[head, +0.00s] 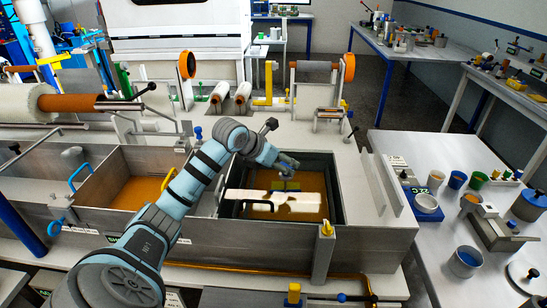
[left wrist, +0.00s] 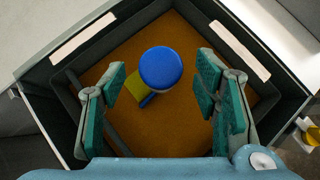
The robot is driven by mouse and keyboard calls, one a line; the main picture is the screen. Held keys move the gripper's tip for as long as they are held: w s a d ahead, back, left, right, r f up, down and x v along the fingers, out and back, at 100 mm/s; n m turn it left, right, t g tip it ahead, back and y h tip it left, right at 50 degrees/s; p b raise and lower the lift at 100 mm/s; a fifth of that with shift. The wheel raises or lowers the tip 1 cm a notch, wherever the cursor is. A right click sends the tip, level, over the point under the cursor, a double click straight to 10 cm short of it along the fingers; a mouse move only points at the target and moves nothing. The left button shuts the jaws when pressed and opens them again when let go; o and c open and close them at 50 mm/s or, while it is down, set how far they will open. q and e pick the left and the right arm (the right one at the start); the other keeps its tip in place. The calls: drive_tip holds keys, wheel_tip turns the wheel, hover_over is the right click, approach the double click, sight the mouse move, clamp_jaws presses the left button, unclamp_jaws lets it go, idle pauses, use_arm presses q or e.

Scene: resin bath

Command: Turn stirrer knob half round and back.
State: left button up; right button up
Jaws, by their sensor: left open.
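The stirrer knob is a round blue cap (left wrist: 160,67) in the left wrist view. It stands over a bath of orange resin (left wrist: 190,35), with a yellow-green paddle (left wrist: 120,81) partly hidden under it. My left gripper (left wrist: 162,84) is open, with its teal pads to the left and right of the knob and clear gaps on both sides. In the head view my left gripper (head: 287,163) hangs over the right-hand bath and points down. I cannot make out the knob there. My right gripper is in neither view.
The bath has dark walls (head: 338,200). A second orange bath (head: 125,190) with a blue handle (head: 79,176) lies to the left. A yellow-topped post (head: 327,229) stands at the front right corner. Cups and a blue pot (head: 528,204) crowd the right table (head: 400,148).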

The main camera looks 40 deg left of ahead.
use_arm(q)
drive_tip(key=v, duration=0.9)
drive_tip(key=shift+s+r, duration=0.2)
drive_tip(key=shift+d, duration=0.1)
